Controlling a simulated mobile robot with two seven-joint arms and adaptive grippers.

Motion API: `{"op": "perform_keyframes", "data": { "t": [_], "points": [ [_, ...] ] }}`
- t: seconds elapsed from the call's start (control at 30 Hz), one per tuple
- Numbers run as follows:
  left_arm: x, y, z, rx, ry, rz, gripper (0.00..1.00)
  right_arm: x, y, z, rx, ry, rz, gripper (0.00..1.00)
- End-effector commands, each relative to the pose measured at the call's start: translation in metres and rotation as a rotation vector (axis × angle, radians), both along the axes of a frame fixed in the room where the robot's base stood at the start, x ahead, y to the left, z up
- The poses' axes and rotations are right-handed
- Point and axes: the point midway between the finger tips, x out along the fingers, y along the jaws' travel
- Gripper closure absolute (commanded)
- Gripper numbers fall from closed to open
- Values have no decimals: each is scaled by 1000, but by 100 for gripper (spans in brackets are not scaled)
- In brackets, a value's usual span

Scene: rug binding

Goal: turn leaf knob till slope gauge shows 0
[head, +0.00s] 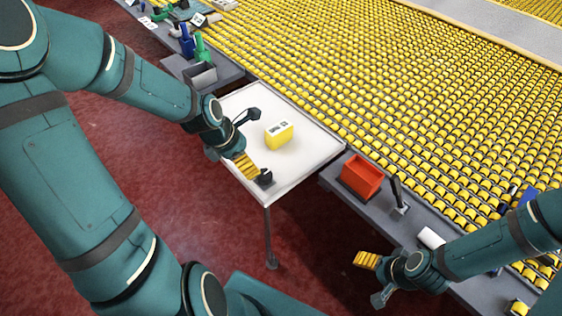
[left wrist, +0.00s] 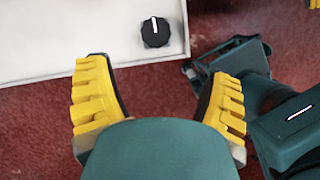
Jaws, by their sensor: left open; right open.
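The white leaf (head: 305,155) juts out beside the roller bed like a small table on a leg. A yellow box with a white, dark-marked top, seemingly the slope gauge (head: 279,138), sits on it; its reading is too small to read. The black knob (head: 265,177) is at the leaf's near corner. In the left wrist view the knob (left wrist: 155,32) shows a white pointer line, roughly upright in the picture. My left gripper (head: 255,145) is open and empty beside the knob. In its wrist view the knob lies beyond the spread fingertips (left wrist: 160,68). My right gripper (head: 369,279) is open and empty.
A red bin (head: 362,176) and a black upright tool (head: 399,195) stand on the grey ledge right of the leaf. A grey bin (head: 199,75) and green and blue bottles stand at the upper left. Yellow rollers (head: 400,100) fill the back. Red carpet (head: 160,190) lies below.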

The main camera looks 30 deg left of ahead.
Motion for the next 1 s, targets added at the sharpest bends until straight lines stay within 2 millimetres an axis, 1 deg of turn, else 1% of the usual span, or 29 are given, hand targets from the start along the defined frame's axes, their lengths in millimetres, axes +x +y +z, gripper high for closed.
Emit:
{"op": "perform_keyframes", "data": {
  "t": [0.03,0.13,0.27,0.37,0.53,0.7,0.83,1.0],
  "points": [
    [-1,4,5,-5,8,36,19,0,0,2,0,0,0,24],
    [-2,7,7,-12,20,79,19,0,0,1,0,1,0,24],
    [1,4,-5,-15,24,82,19,-2,0,-5,0,3,2,24],
    [6,0,-20,-16,23,79,19,-3,1,-12,2,8,5,24],
    [17,-8,-52,-17,22,77,19,-7,1,-27,4,16,13,24],
    [27,-15,-83,-15,22,76,19,-4,1,-42,2,8,11,24],
    [33,-19,-101,-15,21,77,19,-2,1,-51,1,4,9,24],
    [39,-23,-115,-14,20,80,19,-1,0,-57,0,0,9,24]
  ]
}}
